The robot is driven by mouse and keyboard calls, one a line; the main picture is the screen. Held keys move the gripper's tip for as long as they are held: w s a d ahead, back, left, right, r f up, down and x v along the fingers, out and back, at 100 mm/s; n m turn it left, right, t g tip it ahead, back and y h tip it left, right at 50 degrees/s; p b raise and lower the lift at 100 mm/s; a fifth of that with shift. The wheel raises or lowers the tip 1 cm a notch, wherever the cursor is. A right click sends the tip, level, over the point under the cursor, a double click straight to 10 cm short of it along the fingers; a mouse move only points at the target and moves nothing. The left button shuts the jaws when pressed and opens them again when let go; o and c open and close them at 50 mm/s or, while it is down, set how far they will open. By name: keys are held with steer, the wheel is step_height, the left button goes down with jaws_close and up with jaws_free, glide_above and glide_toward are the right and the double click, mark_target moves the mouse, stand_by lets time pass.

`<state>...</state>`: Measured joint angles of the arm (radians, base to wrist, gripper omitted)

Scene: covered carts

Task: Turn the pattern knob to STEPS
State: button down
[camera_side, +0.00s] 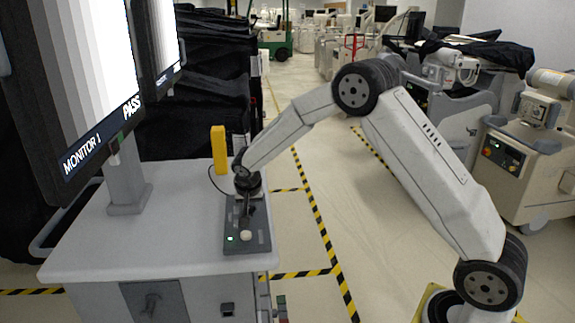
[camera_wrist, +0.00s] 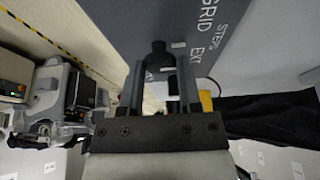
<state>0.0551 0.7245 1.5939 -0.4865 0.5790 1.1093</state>
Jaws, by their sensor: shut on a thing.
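The control panel (camera_side: 262,224) is a dark grey box on the cart top, below my gripper (camera_side: 246,205) in the side view. In the wrist view the panel (camera_wrist: 130,18) carries white lettering reading GRID, STEPS and EXT. The black pattern knob (camera_wrist: 158,50) stands out from it between the two fingers of my gripper (camera_wrist: 160,72), which is shut on it. In the side view the arm's end and fingers hide the knob. I cannot tell which label the knob points to. Monitor 1 (camera_side: 85,75) shows grey vertical bands and the word PASS.
A white button (camera_side: 246,236) and a lit green lamp (camera_side: 230,239) are on the panel's near end. A yellow block (camera_side: 219,150) stands behind it on the light grey cart top (camera_side: 130,235). The monitor post (camera_side: 126,185) is at left.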

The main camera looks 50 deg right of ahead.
steer(key=shift+c, duration=1.4)
jaws_free()
steer(key=shift+r, duration=0.1)
steer(key=v, duration=0.7)
steer(key=shift+r, duration=0.3)
steer(key=shift+s+a, duration=0.2)
steer(key=s+a+f+n+y, duration=0.1)
steer(key=s+n, duration=0.3)
steer(key=s, duration=0.8)
steer(key=s+a+f+n+y, duration=0.2)
steer(key=s+a+f+n, duration=0.1)
steer(key=s, duration=0.9)
steer(key=shift+s+a+n+g, duration=0.3)
steer(key=shift+a+n, duration=0.35)
steer(key=shift+n, duration=0.35)
